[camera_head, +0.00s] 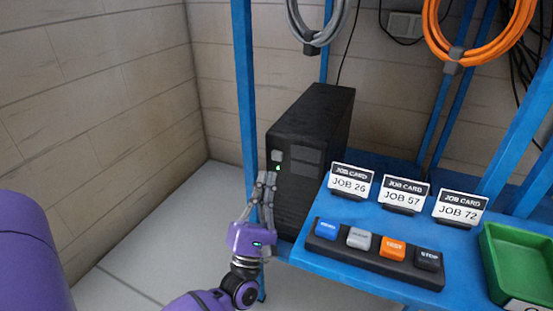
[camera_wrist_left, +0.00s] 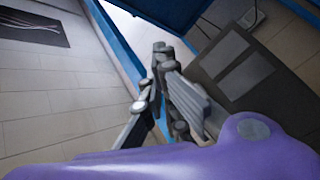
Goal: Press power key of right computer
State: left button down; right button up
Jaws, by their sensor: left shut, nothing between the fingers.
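One black computer tower (camera_head: 312,130) stands upright at the left end of the blue bench, and no second computer is in view. Its front has a small grey square key (camera_head: 277,155) with a green light just below it. My left gripper (camera_head: 268,178) is shut and empty, its fingertips close in front of the tower, just below the key and light. I cannot tell whether they touch the tower. The wrist view shows the shut fingers (camera_wrist_left: 161,58) beside the tower's dark front (camera_wrist_left: 235,85). My right gripper is not in view.
The blue bench (camera_head: 380,285) carries a strip of coloured buttons (camera_head: 372,255), three job cards (camera_head: 402,195) and a green bin (camera_head: 520,262) at the right. A blue post (camera_head: 245,80) rises left of the tower. Grey and orange cable coils hang above.

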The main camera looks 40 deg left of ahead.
aim_at(277, 156)
pick_arm(q)
jog(key=shift+w+a+b, duration=0.2)
jog(key=shift+w+b, duration=0.1)
jog(key=shift+w, duration=0.65)
jog(key=shift+w+a+b, duration=0.25)
jog(key=shift+w, duration=0.7)
jog(key=shift+w+a+b, duration=0.2)
jog(key=shift+w+b, duration=0.1)
jog(key=shift+w, duration=0.65)
jog(key=shift+w, duration=0.2)
jog(key=shift+w+a, duration=0.1)
jog(key=shift+w, duration=0.15)
jog(key=shift+w+a+b, duration=0.1)
jog(key=shift+w+b, duration=0.35)
jog(key=shift+s, duration=0.1)
jog(key=shift+s+d+p, duration=0.2)
jog(key=shift+s+p, duration=0.1)
jog(key=shift+s, duration=0.5)
